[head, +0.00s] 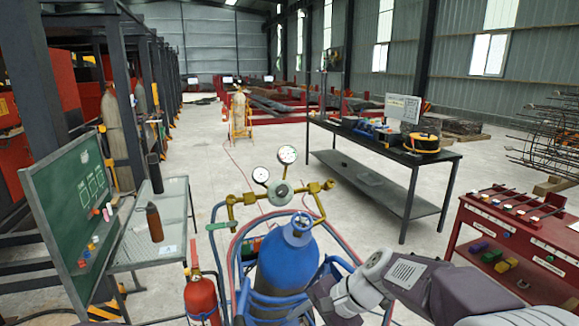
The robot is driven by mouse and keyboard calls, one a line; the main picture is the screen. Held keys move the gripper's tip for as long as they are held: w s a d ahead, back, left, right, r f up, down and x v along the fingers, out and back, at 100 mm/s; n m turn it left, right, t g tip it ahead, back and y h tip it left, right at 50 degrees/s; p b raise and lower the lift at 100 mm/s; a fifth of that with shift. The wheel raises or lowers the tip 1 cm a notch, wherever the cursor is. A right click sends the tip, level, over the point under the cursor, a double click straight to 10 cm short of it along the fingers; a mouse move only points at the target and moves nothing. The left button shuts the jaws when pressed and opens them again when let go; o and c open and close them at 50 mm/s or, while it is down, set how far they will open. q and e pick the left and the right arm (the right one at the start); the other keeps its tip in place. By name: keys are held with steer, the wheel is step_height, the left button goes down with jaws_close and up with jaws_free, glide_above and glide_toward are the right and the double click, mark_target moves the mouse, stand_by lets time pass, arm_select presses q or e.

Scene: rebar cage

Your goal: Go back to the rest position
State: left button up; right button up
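My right arm comes in from the lower right. Its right gripper (324,301) is a dark shape at the bottom edge, in front of the lower right side of the blue gas cylinder (285,268). Its fingers are not clear, so I cannot tell whether it is open or shut, or whether it touches the cylinder. My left arm and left gripper are not in view. A brass regulator (281,193) with two round gauges shows above the cylinder.
A red fire extinguisher (202,298) stands left of the cylinder, among hoses. A green board (75,205) and a grey table (150,235) are at left. A red rack (510,240) is at right, a black workbench (390,150) behind. Clear floor lies beyond the cylinder.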

steer(key=s+d+f+n+g+h, duration=0.1)
steer(key=s+d+f+n+h, duration=0.5)
steer(key=s+d+f, duration=0.6)
steer(key=d+n, duration=0.2)
steer(key=d, duration=0.1)
steer(key=shift+s+f+n+h, duration=0.2)
steer(key=shift+f+n+h, duration=0.1)
steer(key=shift+h, duration=0.1)
steer(key=shift+o, duration=0.3)
steer(key=shift+a, duration=0.1)
